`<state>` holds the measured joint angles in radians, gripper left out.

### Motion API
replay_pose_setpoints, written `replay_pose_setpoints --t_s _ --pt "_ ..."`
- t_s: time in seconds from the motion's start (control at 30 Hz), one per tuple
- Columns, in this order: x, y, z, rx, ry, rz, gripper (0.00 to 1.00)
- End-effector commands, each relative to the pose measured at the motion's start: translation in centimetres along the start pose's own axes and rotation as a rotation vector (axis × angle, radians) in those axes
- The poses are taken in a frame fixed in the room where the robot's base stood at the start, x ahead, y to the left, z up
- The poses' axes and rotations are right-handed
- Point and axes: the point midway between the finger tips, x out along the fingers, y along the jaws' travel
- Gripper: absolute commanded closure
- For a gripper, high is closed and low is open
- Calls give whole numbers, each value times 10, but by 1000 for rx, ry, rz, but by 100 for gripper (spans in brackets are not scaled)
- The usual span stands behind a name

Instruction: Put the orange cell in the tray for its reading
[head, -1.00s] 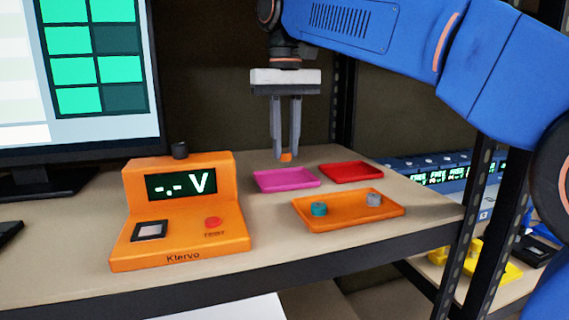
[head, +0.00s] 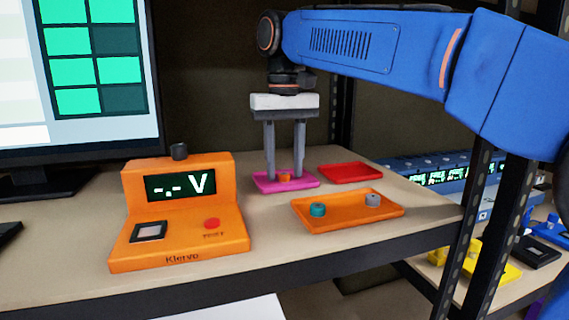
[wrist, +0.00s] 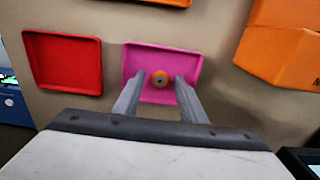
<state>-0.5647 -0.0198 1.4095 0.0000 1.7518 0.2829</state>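The orange cell (head: 285,177) sits in the magenta tray (head: 261,185). In the wrist view the cell (wrist: 161,79) is a small round piece with a dark centre, inside the magenta tray (wrist: 190,62). My gripper (head: 284,179) is lowered over this tray, pointing down, with one finger on each side of the cell. In the wrist view my gripper (wrist: 159,82) is open, with a gap between each finger and the cell. The orange tester (head: 180,213) stands to the left and its display reads "-.- V".
A red tray (head: 351,172) lies empty to the right of the magenta one. An orange tray (head: 345,220) in front holds a teal cell (head: 318,209) and a grey cell (head: 373,200). A monitor (head: 90,75) stands at the left. A dark shelf post rises at the right.

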Motion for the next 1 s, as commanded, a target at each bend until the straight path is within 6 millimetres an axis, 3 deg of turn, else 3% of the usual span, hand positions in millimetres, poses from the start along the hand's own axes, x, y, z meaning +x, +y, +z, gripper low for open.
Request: replay_pose_setpoints --t_s 0.27,0.7,1.0 --pt "-3 0 0 0 0 0 62" --pt "-62 0 -1 0 2 0 62" --pt "-78 0 0 0 -1 0 62"
